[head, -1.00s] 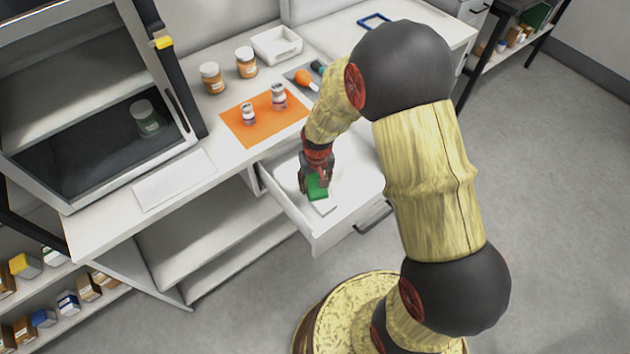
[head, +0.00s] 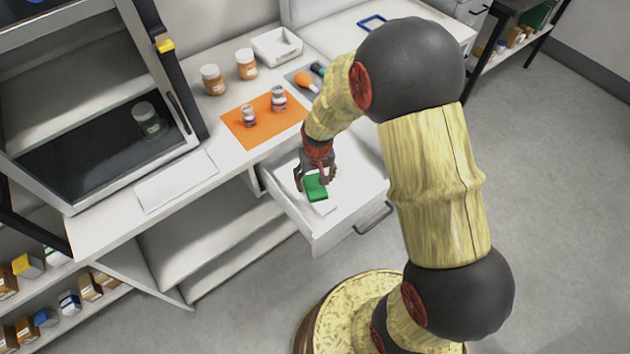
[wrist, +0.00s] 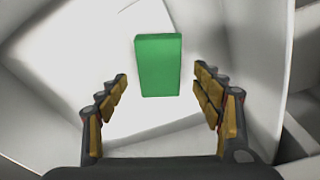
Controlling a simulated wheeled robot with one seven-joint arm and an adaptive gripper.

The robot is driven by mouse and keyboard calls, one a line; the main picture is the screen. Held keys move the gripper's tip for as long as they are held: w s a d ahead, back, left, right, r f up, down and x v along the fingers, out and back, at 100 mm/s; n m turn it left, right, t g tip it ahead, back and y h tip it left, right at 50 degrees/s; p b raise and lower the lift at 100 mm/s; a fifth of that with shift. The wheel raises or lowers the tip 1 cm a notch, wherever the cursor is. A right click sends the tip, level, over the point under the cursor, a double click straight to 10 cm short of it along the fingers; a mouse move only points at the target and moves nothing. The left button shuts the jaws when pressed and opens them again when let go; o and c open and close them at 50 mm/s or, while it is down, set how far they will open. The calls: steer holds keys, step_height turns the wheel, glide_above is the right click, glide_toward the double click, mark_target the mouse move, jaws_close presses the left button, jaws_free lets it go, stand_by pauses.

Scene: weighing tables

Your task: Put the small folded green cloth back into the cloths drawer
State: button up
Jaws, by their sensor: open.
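The small folded green cloth (head: 316,188) lies in the open drawer (head: 352,222), on or against a white folded piece (head: 324,207) there. My gripper (head: 315,181) is inside the drawer's outline, just above and behind the cloth. In the wrist view the cloth (wrist: 158,65) shows beyond and between the open fingers (wrist: 161,92), and neither finger touches it. Whether the cloth rests fully flat cannot be told.
Above the drawer, the counter holds an orange mat (head: 242,129) with two small jars, two brown jars (head: 246,64) and a white tray (head: 277,45). A glass-fronted cabinet (head: 100,130) stands at left. The floor at right is clear.

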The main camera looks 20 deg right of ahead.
step_height(320, 180, up, 10)
steer(key=s+p, duration=0.1)
steer(key=p, duration=0.2)
step_height(320, 180, up, 16)
steer(key=t, duration=0.2)
glide_above(316, 190)
steer(key=s, duration=0.5)
steer(key=s+r+t, duration=0.2)
steer(key=s+r, duration=0.9)
steer(key=s, duration=0.4)
steer(key=shift+n, duration=0.4)
steer(key=shift+w+r, duration=0.1)
steer(key=shift+r, duration=0.05)
steer(key=shift+c, duration=0.5)
